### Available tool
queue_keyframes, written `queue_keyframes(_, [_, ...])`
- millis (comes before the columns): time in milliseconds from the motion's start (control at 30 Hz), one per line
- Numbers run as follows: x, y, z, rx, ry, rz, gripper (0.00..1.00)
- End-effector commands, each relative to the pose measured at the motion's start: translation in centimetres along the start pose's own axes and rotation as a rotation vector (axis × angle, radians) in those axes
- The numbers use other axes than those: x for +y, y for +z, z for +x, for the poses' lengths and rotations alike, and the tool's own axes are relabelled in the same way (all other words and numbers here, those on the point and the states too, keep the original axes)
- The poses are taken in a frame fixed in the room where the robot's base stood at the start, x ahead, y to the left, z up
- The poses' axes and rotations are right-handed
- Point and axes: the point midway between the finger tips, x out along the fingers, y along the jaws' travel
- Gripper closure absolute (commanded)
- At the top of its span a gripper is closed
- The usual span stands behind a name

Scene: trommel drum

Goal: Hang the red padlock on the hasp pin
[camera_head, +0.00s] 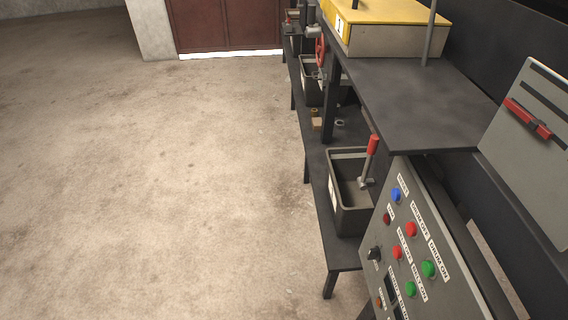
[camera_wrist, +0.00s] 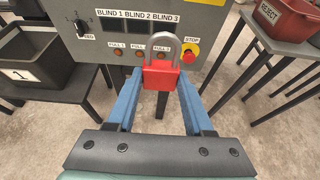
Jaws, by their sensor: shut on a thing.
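The red padlock (camera_wrist: 161,76) is upright in the wrist view, its grey shackle pointing up. My gripper (camera_wrist: 160,90) is shut on its body, with a blue finger on each side. Behind the padlock is the front of a grey panel; the shackle overlaps the panel's lower edge in the picture, and I cannot tell the gap between them. I cannot make out the hasp pin in either view. In the head view, a grey cabinet (camera_head: 525,165) at the right carries a red handle (camera_head: 528,118). My gripper and the padlock are not in the head view.
The wrist view shows a red stop button (camera_wrist: 189,52), a black bin marked 1 (camera_wrist: 22,75) at left and a red REJECT bin (camera_wrist: 283,18) at right. In the head view, a sloped button panel (camera_head: 415,235) stands at lower right; open floor is at left.

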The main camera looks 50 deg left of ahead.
Motion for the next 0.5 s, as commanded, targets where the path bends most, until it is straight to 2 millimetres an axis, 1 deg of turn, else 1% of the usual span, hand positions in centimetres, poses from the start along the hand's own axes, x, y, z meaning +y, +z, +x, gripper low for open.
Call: queue_keyframes(500, [0.1,-1.0,-2.7,0.000,0.001,0.000,1.00])
